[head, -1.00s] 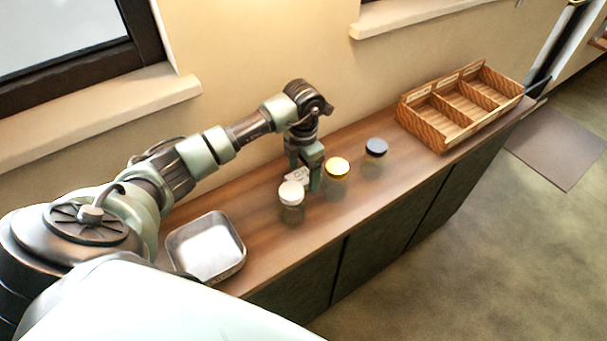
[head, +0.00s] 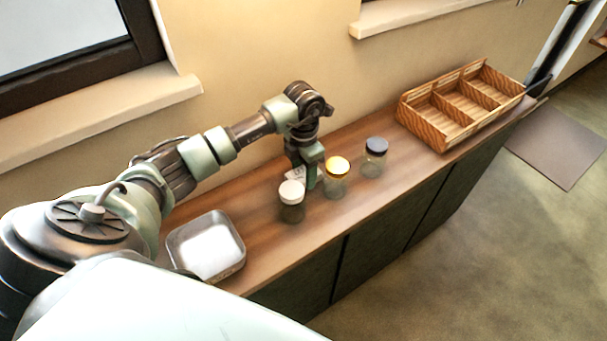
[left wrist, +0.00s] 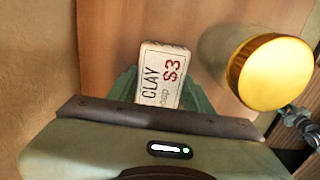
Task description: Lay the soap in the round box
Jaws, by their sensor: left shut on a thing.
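The soap is a pale bar labelled "CLAY $3" (left wrist: 163,76), seen between the fingers in the left wrist view. In the head view only a small pale part of the soap (head: 294,174) shows beside the fingers. My left gripper (head: 308,182) is shut on the soap, low over the counter behind the white-lidded jar. Its fingers (left wrist: 160,90) also show in the left wrist view. No clearly round box shows; a square metal tin with rounded corners (head: 239,262) stands at the counter's near left end, empty. My right gripper is out of view.
Jars with a white lid (head: 291,192), a yellow lid (head: 337,165) and a dark lid (head: 376,145) stand along the counter (head: 262,222). The yellow-lidded jar is close to my gripper. A wooden box with compartments (head: 425,122) stands at the far end.

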